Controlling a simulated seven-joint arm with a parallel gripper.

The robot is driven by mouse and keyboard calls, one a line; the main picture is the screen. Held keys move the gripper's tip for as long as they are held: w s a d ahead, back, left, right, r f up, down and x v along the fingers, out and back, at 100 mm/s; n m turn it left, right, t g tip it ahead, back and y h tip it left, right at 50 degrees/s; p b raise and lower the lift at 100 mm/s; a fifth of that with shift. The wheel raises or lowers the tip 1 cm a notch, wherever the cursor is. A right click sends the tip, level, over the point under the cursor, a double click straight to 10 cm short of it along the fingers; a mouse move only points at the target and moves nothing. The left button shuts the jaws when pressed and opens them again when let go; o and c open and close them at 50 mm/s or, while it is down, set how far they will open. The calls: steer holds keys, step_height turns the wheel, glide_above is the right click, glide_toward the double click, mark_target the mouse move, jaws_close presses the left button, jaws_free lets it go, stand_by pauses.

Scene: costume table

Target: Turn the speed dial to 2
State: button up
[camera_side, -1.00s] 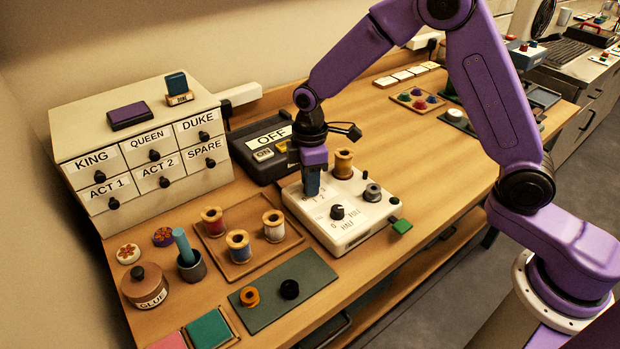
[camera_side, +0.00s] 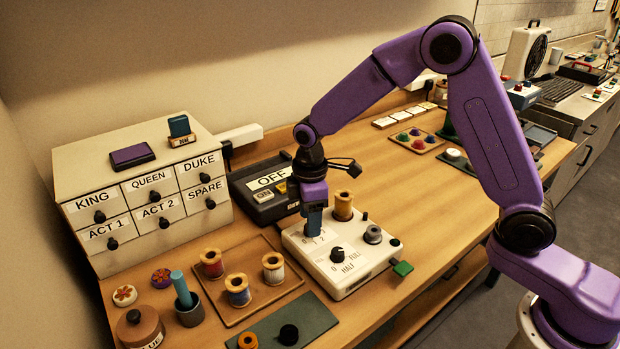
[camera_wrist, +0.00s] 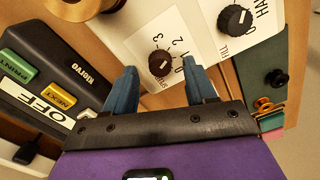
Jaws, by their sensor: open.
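In the side view, my gripper (camera_side: 313,233) points down at the panel's left part and hides the dial. I cannot tell whether the fingertips touch the panel.
A wooden spool (camera_side: 343,206) stands behind my gripper. The black box with the OFF label (camera_side: 268,180) is close at the left. A spool tray (camera_side: 292,281) lies in front.

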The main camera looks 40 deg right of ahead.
step_height(320, 180, up, 16)
stand_by(0.4)
steer(key=shift+s, duration=0.1)
